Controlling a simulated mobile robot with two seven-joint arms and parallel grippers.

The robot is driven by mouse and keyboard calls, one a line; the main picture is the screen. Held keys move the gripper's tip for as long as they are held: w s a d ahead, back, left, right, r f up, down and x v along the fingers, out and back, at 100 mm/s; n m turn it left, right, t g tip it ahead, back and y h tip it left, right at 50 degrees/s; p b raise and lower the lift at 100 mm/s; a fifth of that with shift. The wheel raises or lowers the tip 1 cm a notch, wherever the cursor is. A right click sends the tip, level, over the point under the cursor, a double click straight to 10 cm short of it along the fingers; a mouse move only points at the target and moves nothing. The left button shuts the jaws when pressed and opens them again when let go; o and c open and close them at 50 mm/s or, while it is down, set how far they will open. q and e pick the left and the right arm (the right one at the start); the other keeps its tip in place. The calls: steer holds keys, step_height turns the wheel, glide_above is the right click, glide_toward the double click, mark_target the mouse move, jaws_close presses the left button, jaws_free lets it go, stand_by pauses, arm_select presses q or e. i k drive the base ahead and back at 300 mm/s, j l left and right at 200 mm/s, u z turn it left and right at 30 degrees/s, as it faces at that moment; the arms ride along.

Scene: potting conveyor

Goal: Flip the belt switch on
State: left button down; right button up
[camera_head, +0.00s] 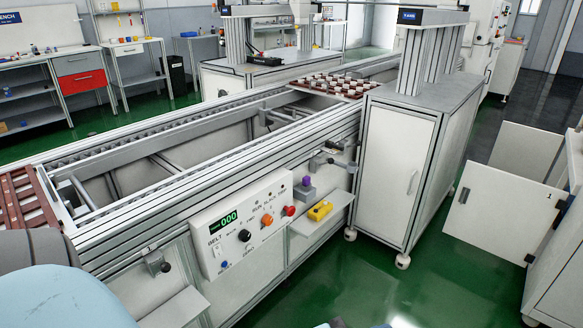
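The white control panel (240,248) is on the near side of the conveyor, left of centre in the head view. It carries a green display reading 000 (230,218), a black knob (244,235), an orange knob (267,220), a red button (289,211) and a blue button (225,265). The word BELT is printed at its left end, with a small pale switch (217,250) below. The switch is too small to tell its position. Neither gripper is in view. A rounded grey and light-blue part at the lower left looks like my own arm.
The conveyor (190,205) runs from near left to far right, with brown trays at both ends. A small shelf (315,222) right of the panel holds a yellow box (320,210). A white cabinet (395,170) stands further right. Green floor in front is clear.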

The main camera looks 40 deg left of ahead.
mark_target(217, 249)
steer(key=i+u, duration=0.35)
steer(key=i+l+u, duration=0.2)
steer(key=i+u, duration=0.15)
steer(key=i+l+u, duration=0.5)
steer(key=u, duration=0.25)
steer(key=i+l+u, duration=0.5)
steer(key=u, duration=0.35)
steer(key=i+l+u, duration=0.15)
steer(key=l+u, duration=0.35)
steer(key=l, duration=0.15)
steer(key=l+u, duration=0.45)
steer(key=l, duration=0.25)
